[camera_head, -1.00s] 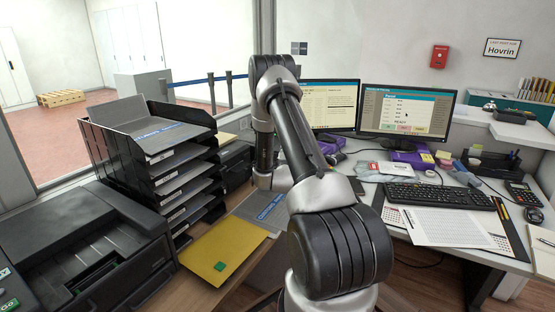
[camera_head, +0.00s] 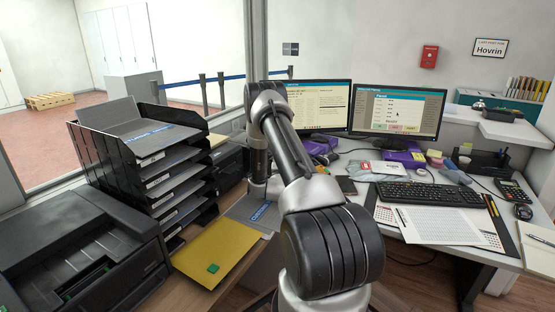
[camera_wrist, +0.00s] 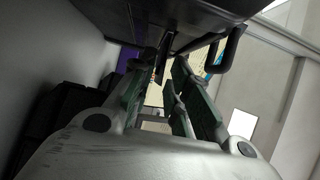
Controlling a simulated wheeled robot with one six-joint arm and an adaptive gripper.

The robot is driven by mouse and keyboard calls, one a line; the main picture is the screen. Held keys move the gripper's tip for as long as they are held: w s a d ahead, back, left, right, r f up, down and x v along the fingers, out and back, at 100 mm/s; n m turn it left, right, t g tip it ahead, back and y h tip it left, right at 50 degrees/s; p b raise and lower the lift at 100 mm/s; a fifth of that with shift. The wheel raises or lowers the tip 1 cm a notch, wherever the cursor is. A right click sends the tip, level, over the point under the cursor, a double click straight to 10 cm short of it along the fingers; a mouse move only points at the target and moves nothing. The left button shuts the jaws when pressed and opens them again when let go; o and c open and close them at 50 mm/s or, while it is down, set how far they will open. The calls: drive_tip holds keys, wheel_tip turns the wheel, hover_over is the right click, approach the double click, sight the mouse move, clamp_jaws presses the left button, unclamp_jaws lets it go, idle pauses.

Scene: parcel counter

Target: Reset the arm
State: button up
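My arm crosses the middle of the head view, its elbow bent near the left monitor. The end of the arm points down behind the forearm, over the desk by a grey folder (camera_head: 250,212), and its fingers are hidden there. In the wrist view my gripper (camera_wrist: 168,65) shows two dark fingers with green inner faces. A gap shows between them, and I see nothing held. A dark flat surface (camera_wrist: 200,15) hangs close over the fingertips at the top of the wrist view; I cannot tell what it is.
A black tray rack (camera_head: 128,172) and a printer (camera_head: 85,250) stand at left. A yellow envelope (camera_head: 222,252) lies in front of the rack. Two monitors (camera_head: 398,110), a keyboard (camera_head: 429,196) and papers fill the desk at right. Free room shows above the monitors.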

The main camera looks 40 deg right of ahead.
clamp_jaws()
drive_tip(key=shift+o, duration=1.4)
unclamp_jaws()
drive_tip(key=v, duration=1.2)
